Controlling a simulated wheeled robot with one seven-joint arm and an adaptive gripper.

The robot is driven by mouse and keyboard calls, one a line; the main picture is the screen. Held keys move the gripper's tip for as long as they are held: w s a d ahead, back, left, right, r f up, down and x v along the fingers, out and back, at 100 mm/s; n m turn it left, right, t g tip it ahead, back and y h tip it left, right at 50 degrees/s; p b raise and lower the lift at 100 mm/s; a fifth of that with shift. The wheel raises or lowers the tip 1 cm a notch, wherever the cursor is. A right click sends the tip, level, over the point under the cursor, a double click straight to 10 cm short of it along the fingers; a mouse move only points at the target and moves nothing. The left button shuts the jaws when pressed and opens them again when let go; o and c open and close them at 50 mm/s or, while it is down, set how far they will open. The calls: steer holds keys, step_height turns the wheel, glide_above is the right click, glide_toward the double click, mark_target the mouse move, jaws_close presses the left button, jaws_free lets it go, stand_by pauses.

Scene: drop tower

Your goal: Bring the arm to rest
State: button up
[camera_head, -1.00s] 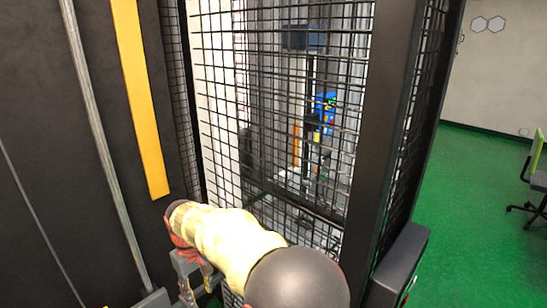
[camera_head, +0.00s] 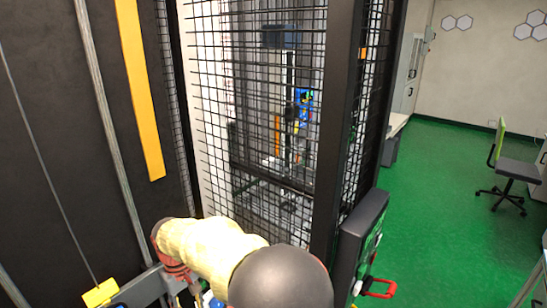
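My arm (camera_head: 207,243), in a cream cover with a dark round joint (camera_head: 281,278), reaches in from the bottom of the view. It is bent, with its far end at the lower left in front of the mesh cage. My gripper (camera_head: 178,288) shows only in part below the red wrist piece, at the bottom edge. Its fingertips are cut off or hidden, so I cannot tell whether it is open or holds anything.
A black-framed mesh cage (camera_head: 342,120) encloses the drop tower, close in front of my arm. A dark panel with a yellow stripe (camera_head: 138,90) stands left. A control box (camera_head: 358,235) with a red handle (camera_head: 380,289) is right. Green floor (camera_head: 435,190) and a chair (camera_head: 510,165) lie farther right.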

steer(key=s+d+r+m+t+b, duration=0.1)
steer(key=s+d, duration=0.6)
steer(key=d, duration=0.7)
steer(key=s+d+r+m+t+b, duration=0.2)
steer(key=s+d+r+m, duration=0.3)
steer(key=d, duration=0.9)
steer(key=s+d+r+m+t+b, duration=0.2)
steer(key=s+d+r, duration=0.5)
steer(key=d, duration=0.7)
steer(key=s+m+t, duration=0.1)
steer(key=s, duration=0.1)
steer(key=shift+s+d+r+m, duration=0.3)
steer(key=shift+s+d, duration=0.05)
steer(key=shift+c, duration=0.9)
